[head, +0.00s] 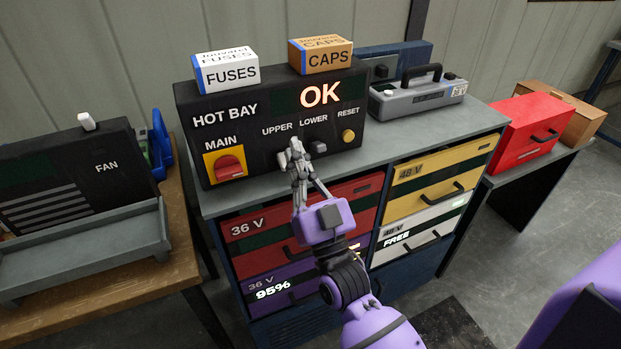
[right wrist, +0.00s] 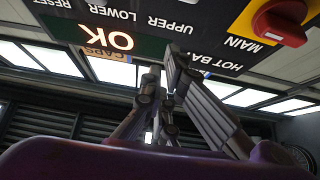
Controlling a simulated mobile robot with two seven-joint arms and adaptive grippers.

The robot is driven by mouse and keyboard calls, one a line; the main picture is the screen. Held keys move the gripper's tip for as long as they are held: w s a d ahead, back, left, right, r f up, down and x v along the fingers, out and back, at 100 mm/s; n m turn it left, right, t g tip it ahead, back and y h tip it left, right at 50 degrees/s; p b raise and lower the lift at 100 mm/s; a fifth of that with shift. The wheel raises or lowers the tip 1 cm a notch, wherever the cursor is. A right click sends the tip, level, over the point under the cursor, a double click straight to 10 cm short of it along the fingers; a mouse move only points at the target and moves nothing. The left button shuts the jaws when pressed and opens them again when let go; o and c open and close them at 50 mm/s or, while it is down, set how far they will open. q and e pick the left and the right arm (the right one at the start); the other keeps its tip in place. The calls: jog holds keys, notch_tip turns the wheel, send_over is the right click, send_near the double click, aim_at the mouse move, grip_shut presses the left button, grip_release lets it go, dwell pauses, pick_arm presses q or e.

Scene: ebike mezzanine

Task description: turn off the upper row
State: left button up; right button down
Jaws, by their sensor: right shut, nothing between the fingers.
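The black hot bay panel (head: 262,112) stands on the grey bench top. It has a glowing OK display and UPPER, LOWER, MAIN and RESET labels. My right gripper (head: 296,150) is shut and empty, with its fingertips in front of the panel just below the UPPER label. It hides the upper switch, and I cannot tell whether it touches it. The dark lower switch (head: 317,147) shows just to the right of the fingertips. In the right wrist view the closed fingers (right wrist: 165,78) show before the panel (right wrist: 215,45), which appears upside down. My left gripper is not in view.
The red main knob (head: 230,166) on its yellow plate is left of the gripper, and the yellow reset button (head: 348,135) is right. White FUSES (head: 226,72) and orange CAPS (head: 320,55) boxes sit on the panel. Battery drawers (head: 430,185) are below the bench top.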

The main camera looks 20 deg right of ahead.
aim_at(284, 162)
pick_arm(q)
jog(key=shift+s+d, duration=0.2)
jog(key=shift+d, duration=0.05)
pick_arm(e)
jog(key=w+f, duration=0.2)
jog(key=f, duration=0.1)
jog(key=shift+f, duration=0.15)
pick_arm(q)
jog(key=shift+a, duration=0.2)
